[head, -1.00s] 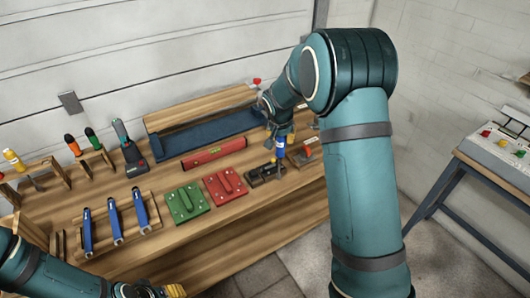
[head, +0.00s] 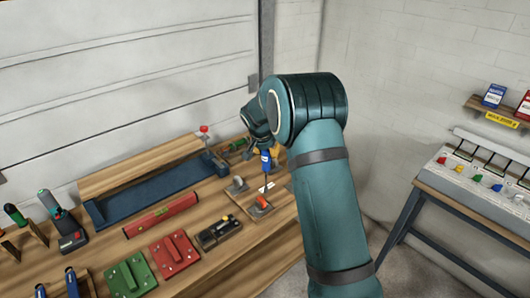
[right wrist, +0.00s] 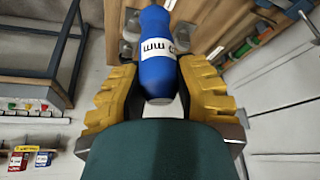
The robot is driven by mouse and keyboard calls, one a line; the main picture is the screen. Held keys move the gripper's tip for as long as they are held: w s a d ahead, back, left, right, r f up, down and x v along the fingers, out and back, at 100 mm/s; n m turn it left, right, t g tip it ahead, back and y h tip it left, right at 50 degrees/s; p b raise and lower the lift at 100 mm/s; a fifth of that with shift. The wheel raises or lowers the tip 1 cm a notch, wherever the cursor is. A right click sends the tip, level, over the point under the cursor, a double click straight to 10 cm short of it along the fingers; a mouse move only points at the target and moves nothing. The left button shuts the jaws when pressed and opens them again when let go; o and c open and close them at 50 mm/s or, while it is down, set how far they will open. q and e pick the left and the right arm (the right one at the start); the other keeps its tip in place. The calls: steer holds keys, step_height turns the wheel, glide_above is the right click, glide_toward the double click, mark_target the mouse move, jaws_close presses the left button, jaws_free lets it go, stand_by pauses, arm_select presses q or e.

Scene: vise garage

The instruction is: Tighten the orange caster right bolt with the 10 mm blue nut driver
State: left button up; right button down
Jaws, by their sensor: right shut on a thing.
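My right gripper (head: 264,146) is shut on the blue nut driver (head: 266,161), which hangs upright, shaft down. In the right wrist view, the gripper's yellow fingers (right wrist: 160,62) flank the blue handle (right wrist: 156,78), whose white label reads "mm"; the size number is not legible. The orange caster (head: 261,203) sits on a wooden board on the bench. The driver is above and slightly behind it in the head view. Its tip is too small to tell whether it touches a bolt. The caster's right bolt cannot be made out. My left gripper is out of view.
Grey casters (head: 237,185) stand near the orange one. A black block (head: 219,232), red plate (head: 175,255), green plate (head: 130,277) and red level (head: 160,215) lie to the left. A side table (head: 470,178) stands right.

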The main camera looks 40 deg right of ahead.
mark_target(266, 162)
steer(key=shift+w+d, duration=0.15)
steer(key=shift+d, duration=0.1)
steer(key=shift+a+f+b, duration=0.1)
steer(key=shift+f+b, duration=0.3)
steer(key=shift+f, duration=0.2)
steer(key=shift+f+b, duration=1.05)
steer(key=shift+f, duration=1)
steer(key=n+y, duration=0.1)
steer(key=n, duration=0.2)
steer(key=n+t, duration=0.1)
steer(key=n, duration=0.2)
steer(key=shift+t+y, duration=0.3)
steer(key=shift+y, duration=0.1)
steer(key=n+y, duration=0.1)
steer(key=n, duration=0.1)
steer(key=n+y, duration=0.1)
steer(key=n, duration=0.2)
steer(key=shift+t, duration=0.3)
steer(key=shift+w+a+n+y, duration=0.1)
steer(key=shift+a+n+y, duration=0.2)
steer(key=shift+n, duration=0.5)
